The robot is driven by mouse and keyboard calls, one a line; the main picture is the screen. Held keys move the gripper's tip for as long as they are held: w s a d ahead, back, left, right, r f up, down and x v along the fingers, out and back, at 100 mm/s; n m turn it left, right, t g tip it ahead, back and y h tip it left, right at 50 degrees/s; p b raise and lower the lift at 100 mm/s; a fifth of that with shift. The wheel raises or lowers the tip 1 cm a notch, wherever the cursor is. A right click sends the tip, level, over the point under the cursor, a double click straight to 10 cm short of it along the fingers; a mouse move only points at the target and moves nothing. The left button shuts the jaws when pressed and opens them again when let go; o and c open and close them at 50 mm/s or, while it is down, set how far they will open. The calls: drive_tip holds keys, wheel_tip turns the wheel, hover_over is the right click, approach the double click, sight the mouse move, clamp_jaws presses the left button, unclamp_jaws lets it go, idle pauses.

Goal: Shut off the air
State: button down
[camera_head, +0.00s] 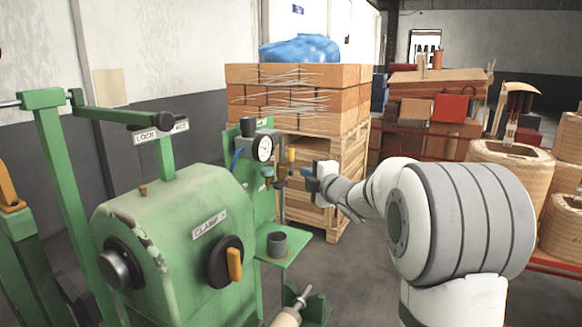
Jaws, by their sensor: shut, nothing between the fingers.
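A round white pressure gauge (262,148) is on the green panel of the machine. A yellow upright handle (291,159) stands just right of the gauge, among small air fittings. A short blue hose (237,159) runs at the gauge's left. My gripper (305,171) reaches in from the right, level with the lower part of the yellow handle and very close to it. Its fingers are shut with nothing between them. I cannot tell whether they touch the handle or the fittings.
The green machine has a black clamp knob with an orange lever (235,264), a lock lever (165,118) above, and a grey cup (277,244) on a side shelf. Behind stand stacked boxes (300,95) on wooden pallets. Wound coils (510,170) stand at the right.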

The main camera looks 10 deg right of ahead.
drive_tip(key=w, duration=0.1)
drive_tip(key=p, duration=0.4)
approach(293, 159)
drive_tip(key=w+a, duration=0.4)
drive_tip(key=w, duration=0.1)
drive_tip(key=shift+w+d+r, duration=0.1)
drive_tip(key=shift+w+r, duration=0.25)
drive_tip(key=shift+w, duration=0.2)
